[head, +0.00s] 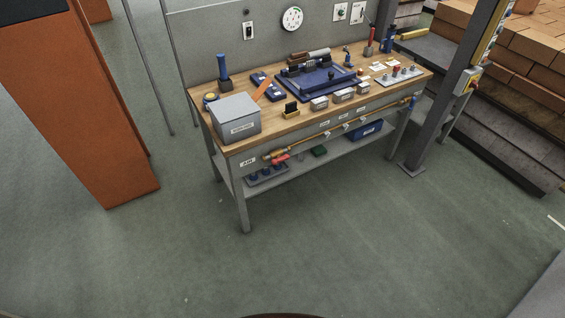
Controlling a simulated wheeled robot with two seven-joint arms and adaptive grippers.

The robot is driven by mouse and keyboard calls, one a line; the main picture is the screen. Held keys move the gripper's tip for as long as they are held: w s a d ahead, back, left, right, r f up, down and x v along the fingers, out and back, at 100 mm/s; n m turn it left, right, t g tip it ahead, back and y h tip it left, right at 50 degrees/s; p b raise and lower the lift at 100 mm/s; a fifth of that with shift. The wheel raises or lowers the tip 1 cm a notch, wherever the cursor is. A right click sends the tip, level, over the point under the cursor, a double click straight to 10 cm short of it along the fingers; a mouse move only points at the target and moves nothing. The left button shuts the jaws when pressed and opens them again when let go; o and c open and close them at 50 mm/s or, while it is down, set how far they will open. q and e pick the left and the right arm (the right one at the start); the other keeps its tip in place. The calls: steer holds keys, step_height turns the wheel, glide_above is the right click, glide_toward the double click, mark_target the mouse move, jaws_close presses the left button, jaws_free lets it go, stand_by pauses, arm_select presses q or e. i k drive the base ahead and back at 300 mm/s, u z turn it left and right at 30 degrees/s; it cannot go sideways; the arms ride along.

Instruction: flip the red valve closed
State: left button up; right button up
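A small red valve handle (281,159) shows at the left end of a yellow pipe (335,133). The pipe runs along the front of the workbench (222,148), just under the top. The handle appears to lie roughly along the pipe, but it is too small to tell its exact angle. A brass-coloured fitting sits beside it, and a white label (247,161) is on the bench front to its left. Neither of my grippers is in view.
A grey box (233,118) stands on the bench's left front corner. The lower shelf (300,163) holds a blue bin (366,131) and small parts. An orange post (75,100) stands left, a grey post (446,95) right. The green floor (300,240) in front is clear.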

mark_target(286, 157)
steer(key=u, duration=0.4)
steer(key=i, duration=1)
steer(key=z, duration=0.6)
